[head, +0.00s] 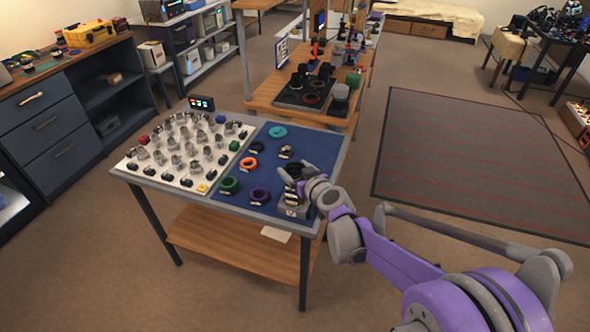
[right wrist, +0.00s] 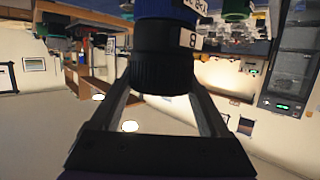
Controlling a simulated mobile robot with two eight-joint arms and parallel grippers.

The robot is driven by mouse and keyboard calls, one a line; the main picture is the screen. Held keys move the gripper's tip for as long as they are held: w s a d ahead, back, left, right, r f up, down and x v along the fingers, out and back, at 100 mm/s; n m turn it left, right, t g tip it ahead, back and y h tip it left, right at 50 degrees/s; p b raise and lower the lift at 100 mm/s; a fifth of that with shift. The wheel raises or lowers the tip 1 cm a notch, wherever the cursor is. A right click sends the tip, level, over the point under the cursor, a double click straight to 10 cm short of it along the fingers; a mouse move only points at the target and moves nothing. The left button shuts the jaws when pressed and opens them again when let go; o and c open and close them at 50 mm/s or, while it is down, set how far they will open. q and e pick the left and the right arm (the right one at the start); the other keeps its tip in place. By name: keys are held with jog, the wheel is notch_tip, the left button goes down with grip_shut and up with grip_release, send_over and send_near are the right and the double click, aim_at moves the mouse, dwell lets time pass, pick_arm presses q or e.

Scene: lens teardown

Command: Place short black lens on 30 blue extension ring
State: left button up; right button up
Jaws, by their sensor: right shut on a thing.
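My right gripper (head: 291,177) is over the near right corner of the blue mat (head: 305,135). In the right wrist view it is shut on a short black lens (right wrist: 165,65), which sits between the two fingers and has a white label. Directly beyond the lens in that view is a blue ring (right wrist: 165,9) with a white label, partly cut off by the top edge. The lens and the blue ring look lined up and adjoining; I cannot tell whether they touch. In the head view the fingers and small size obscure both. My left gripper is not in view.
Green (head: 228,186), purple (head: 260,197), orange (head: 248,164) and teal (head: 277,132) rings lie on the mat. A grey block (head: 292,212) stands below my right gripper. A white board (head: 150,172) with several small metal parts fills the table's left side.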

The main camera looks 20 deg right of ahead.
jog(key=shift+f, duration=0.2)
jog(key=o, duration=1.5)
jog(key=shift+r, duration=0.25)
jog(key=p+v, duration=0.1)
jog(key=v, duration=1.1)
jog(key=s+a+f+g+y, duration=0.1)
jog(key=s+a+f+g, duration=0.15)
jog(key=s, duration=0.35)
jog(key=s+a+f+g, duration=0.2)
jog(key=s+a+g, duration=0.1)
jog(key=s, duration=0.3)
jog(key=shift+s+d+f+m+g+h+p, duration=0.4)
jog(key=shift+s+d+f+g+h, duration=0.2)
jog(key=shift+s, duration=1.5)
jog(key=shift+s+d+f+m+g+h+p, duration=0.4)
jog(key=shift+s+d+f+g+h, duration=0.2)
jog(key=shift+s, duration=1.55)
jog(key=shift+s+d+f+m+g+h+p, duration=0.4)
jog(key=shift+s+d+g+h, duration=0.3)
jog(key=shift+s, duration=1.4)
